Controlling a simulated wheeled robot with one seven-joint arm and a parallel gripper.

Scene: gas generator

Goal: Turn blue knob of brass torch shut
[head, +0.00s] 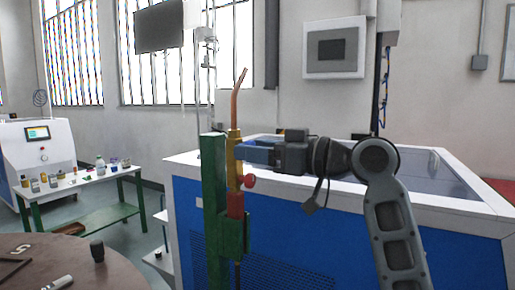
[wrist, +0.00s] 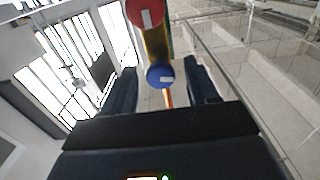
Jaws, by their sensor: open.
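The brass torch (head: 234,158) stands upright in a red and green holder (head: 236,208), with its copper tip (head: 239,92) pointing up. The blue knob (wrist: 160,75) has a white mark and sits between my gripper's open fingers (wrist: 160,86) in the wrist view, with room on both sides. In the head view my gripper (head: 252,152) reaches the torch from the right and hides the blue knob. A red knob (head: 249,181) shows lower on the torch; it also shows at the top of the wrist view (wrist: 145,12).
A green post (head: 215,220) stands close on the left of the torch. A blue and white cabinet (head: 330,235) is behind my arm. A green table (head: 85,182) with small items is at the left, and a round brown table (head: 95,265) is in the foreground.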

